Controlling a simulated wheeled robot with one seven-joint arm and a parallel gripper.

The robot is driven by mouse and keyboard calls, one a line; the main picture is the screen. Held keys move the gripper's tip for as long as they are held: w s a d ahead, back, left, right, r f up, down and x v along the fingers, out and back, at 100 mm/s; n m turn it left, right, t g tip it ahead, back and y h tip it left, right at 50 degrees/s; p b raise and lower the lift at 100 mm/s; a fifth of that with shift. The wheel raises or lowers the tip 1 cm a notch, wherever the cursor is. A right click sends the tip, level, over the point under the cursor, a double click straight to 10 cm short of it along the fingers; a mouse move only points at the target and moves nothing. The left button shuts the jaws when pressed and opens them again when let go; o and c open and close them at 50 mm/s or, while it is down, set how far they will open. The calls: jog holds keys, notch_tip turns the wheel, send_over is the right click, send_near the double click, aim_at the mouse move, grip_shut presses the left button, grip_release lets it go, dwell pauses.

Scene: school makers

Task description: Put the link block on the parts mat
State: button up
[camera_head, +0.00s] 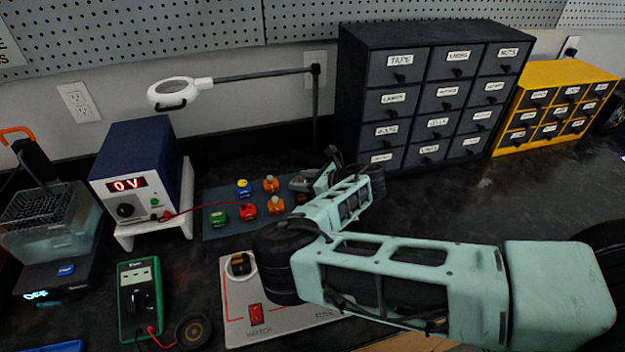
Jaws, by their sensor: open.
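The parts mat (220,193) is a dark blue-grey sheet left of centre on the black bench. Several small coloured blocks stand on it: a blue one (243,188), a green one (218,218), a red one (248,211) and orange-topped ones (271,184). I cannot tell which, if any, is the link block. My gripper (312,182) is open at the mat's right end, low over the bench. A small grey shape shows at its fingers; I cannot tell whether it is a block or part of the gripper. My arm hides the bench behind and below it.
A pale circuit board (235,325) with a red switch lies in front of the mat, partly under my arm. A power supply (140,180) and a green meter (140,300) stand left. A magnifier lamp (180,93) reaches overhead. Dark drawers (430,95) and yellow drawers (555,110) stand behind.

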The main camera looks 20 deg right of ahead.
jog(key=b+v, duration=0.1)
jog(key=v, duration=1.1)
jog(key=shift+b, duration=0.3)
